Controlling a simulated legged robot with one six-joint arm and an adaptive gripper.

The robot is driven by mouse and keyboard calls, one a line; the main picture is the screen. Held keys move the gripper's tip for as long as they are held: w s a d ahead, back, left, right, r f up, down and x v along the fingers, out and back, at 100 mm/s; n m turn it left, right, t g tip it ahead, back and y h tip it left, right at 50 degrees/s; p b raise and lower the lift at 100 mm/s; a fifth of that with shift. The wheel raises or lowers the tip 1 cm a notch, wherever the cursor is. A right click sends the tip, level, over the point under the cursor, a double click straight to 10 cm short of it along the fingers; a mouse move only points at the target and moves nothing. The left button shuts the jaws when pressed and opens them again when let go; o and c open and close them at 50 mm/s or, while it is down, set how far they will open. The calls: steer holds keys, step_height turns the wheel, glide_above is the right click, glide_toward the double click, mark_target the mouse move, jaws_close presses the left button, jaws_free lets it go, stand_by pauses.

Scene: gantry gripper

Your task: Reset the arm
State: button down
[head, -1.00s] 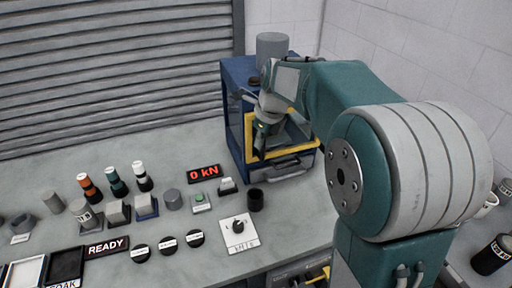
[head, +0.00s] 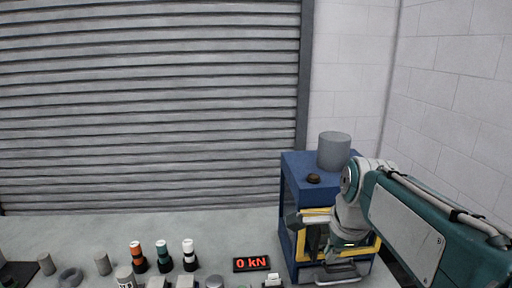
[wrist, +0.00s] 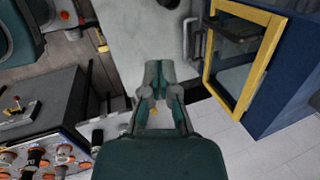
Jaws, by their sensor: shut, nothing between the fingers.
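My arm (head: 418,228) reaches in from the right in the head view, with its wrist in front of the blue cabinet (head: 291,185) with a yellow frame. My gripper (wrist: 158,68) points up the picture in the wrist view. Its two teal fingers are together, with nothing held between them. Below the fingertips lie the grey bench top and a strip of floor. In the head view the wrist partly hides the cabinet's yellow-framed front.
A grey cylinder (head: 334,151) and a dark knob (head: 314,178) are on top of the cabinet. A red "0 kN" display (head: 251,263) and several banded bottles stand on the bench to its left. The yellow frame (wrist: 258,64) is close to the gripper's right in the wrist view.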

steer(key=s+f+n+t, duration=0.1)
steer(key=s+f+n, duration=0.1)
steer(key=s+n, duration=0.5)
steer(key=s+f+n+t+h, duration=0.1)
steer(key=s+f+n, duration=0.2)
steer(key=s+n, duration=0.4)
steer(key=n, duration=0.3)
steer(key=shift+s+a+f+n, duration=0.25)
steer(key=shift+f+n, duration=0.05)
